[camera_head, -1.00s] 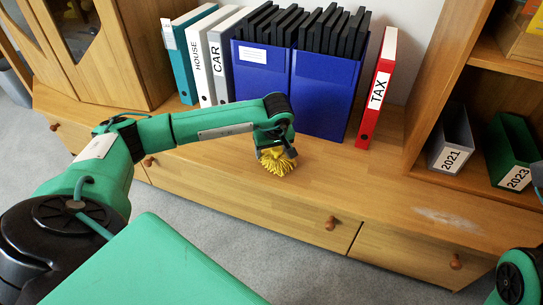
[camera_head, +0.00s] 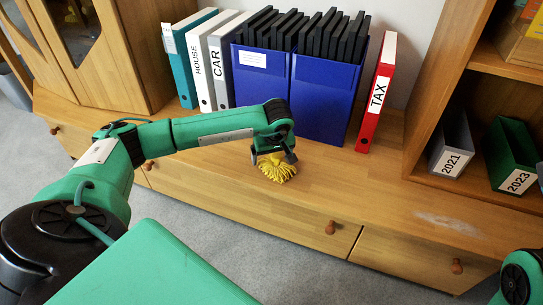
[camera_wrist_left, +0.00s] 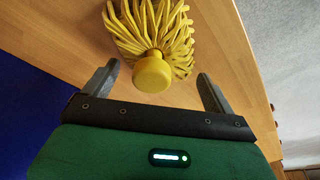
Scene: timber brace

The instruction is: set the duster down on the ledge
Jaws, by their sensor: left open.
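The yellow duster (camera_head: 277,168) rests on the wooden ledge (camera_head: 330,180) in the head view, in front of the blue boxes. In the left wrist view the duster (camera_wrist_left: 152,38) shows its strands and a round yellow knob that faces my gripper. My left gripper (camera_head: 273,157) is open at the duster, on its upper side. In the left wrist view the left gripper (camera_wrist_left: 158,80) has its fingers apart, one on each side of the knob, with gaps between them and it. My right gripper is outside the views; only a piece of that arm shows at the lower right.
Blue boxes (camera_head: 325,98) of dark cases stand behind the duster, with a red TAX binder (camera_head: 377,92) to their right. Boxes labelled 2021 (camera_head: 452,145) and 2023 (camera_head: 512,155) stand in the right shelf. A pale dusty patch (camera_head: 450,224) lies on the ledge's right part. The ledge between is clear.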

